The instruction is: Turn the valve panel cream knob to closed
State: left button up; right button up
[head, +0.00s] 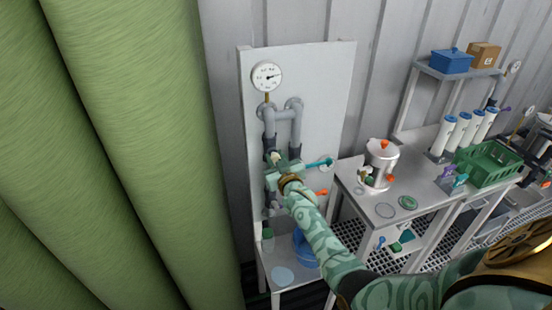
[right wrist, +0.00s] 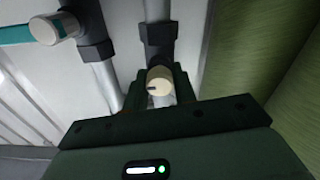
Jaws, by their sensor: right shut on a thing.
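The valve panel (head: 325,85) is a pale upright board with grey pipes. The cream knob (right wrist: 160,79) sits on a dark valve body on one pipe, with a short dark mark toward its left side in the right wrist view. My right gripper (head: 276,162) is at the panel, and in the right wrist view its dark fingers (right wrist: 161,88) stand on both sides of the knob, shut on it. In the head view the gripper hides most of the knob. I cannot read any open or closed label. My left gripper is not in view.
A teal handle (head: 319,163) is just right of my gripper, with an orange handle (head: 321,193) below. A round gauge (head: 267,76) tops the pipes. A steel table (head: 425,205) with a metal vessel (head: 380,160) stands right. A green curtain (head: 120,150) fills the left.

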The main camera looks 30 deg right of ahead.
jog(key=shift+f, duration=0.2)
jog(key=o, duration=1)
jog(key=shift+r, duration=0.1)
jog(key=p+v, duration=0.1)
jog(key=v, duration=1.5)
jog(key=shift+s, duration=0.2)
jog(key=shift+a, duration=0.15)
